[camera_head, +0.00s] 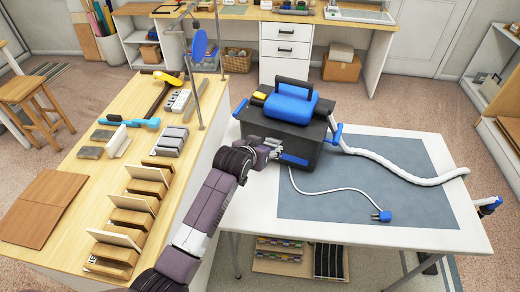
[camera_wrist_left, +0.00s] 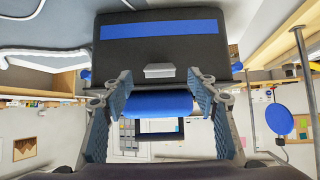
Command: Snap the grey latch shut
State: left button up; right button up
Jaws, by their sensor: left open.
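A black and blue vacuum-like machine (camera_head: 292,112) stands on the white table, with a blue tank and black handle on top. In the left wrist view its black body (camera_wrist_left: 160,50) carries a blue stripe. A small grey latch (camera_wrist_left: 160,71) sits on its face near the edge beside the blue tank (camera_wrist_left: 158,103); I cannot tell its exact position. My left gripper (camera_head: 277,147) is at the machine's front. In the wrist view my left gripper (camera_wrist_left: 159,100) is open, fingers apart on both sides, nothing clasped. The latch is hard to make out in the head view. My right gripper is out of view.
A white hose (camera_head: 400,168) runs right from the machine over a grey mat (camera_head: 365,195). A white cord ends in a blue plug (camera_head: 381,216). A wooden bench (camera_head: 60,235) at left holds wooden holders, tools and a metal post (camera_head: 194,60).

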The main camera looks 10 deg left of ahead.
pick_arm(q)
jog(key=v, duration=0.6)
jog(key=shift+s, duration=0.1)
